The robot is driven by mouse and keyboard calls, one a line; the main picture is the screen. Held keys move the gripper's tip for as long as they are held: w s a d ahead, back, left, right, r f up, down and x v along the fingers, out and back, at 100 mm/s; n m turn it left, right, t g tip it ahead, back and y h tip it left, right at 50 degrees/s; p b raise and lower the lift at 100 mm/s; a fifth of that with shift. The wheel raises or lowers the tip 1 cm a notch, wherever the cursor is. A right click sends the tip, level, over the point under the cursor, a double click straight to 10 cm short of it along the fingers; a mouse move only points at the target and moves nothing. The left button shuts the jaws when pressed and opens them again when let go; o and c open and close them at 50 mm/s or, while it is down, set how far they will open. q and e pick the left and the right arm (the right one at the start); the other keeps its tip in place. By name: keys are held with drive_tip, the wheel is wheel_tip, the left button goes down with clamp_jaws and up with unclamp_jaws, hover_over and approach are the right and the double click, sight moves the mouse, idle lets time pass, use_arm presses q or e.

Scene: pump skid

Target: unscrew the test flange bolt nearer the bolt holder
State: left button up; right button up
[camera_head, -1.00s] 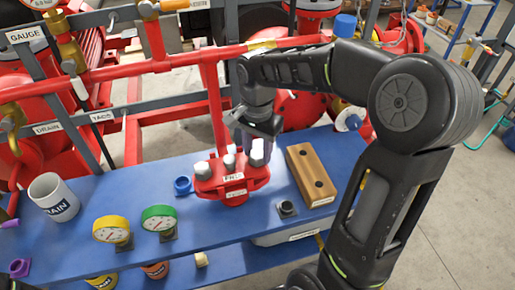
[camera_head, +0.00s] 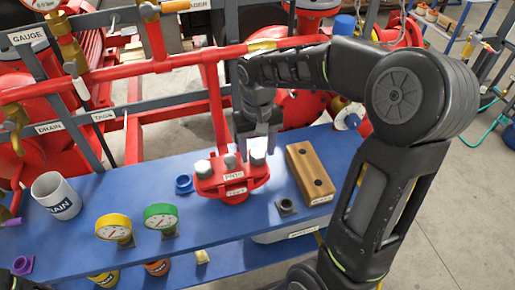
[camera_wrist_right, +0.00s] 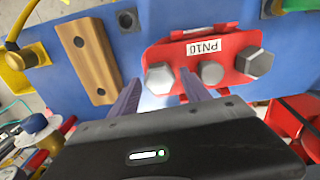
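The red test flange (camera_head: 232,184), labelled PN10, stands on the blue bench with grey hex bolts on its top. The bolt nearer the holder (camera_head: 257,158) sits at its right end and also shows in the wrist view (camera_wrist_right: 158,78). The other bolt (camera_head: 203,169) is at the left end. The wooden bolt holder (camera_head: 311,173) lies just right of the flange, its two holes empty. My right gripper (camera_head: 258,150) points down at the nearer bolt; in the wrist view its open fingers (camera_wrist_right: 160,84) stand either side of the head, with visible gaps.
A white DRAIN mug (camera_head: 56,196), a yellow gauge (camera_head: 114,228) and a green gauge (camera_head: 161,217) stand left on the bench. A blue ring (camera_head: 184,184) lies beside the flange. A red pipe (camera_head: 217,110) rises behind it.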

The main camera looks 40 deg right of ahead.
drive_tip(key=shift+o, duration=0.8)
drive_tip(key=shift+r, duration=0.25)
wheel_tip(320, 180, up, 7)
drive_tip(key=shift+r+b, duration=0.2)
drive_tip(key=shift+b, duration=0.35)
drive_tip(key=shift+f, duration=0.1)
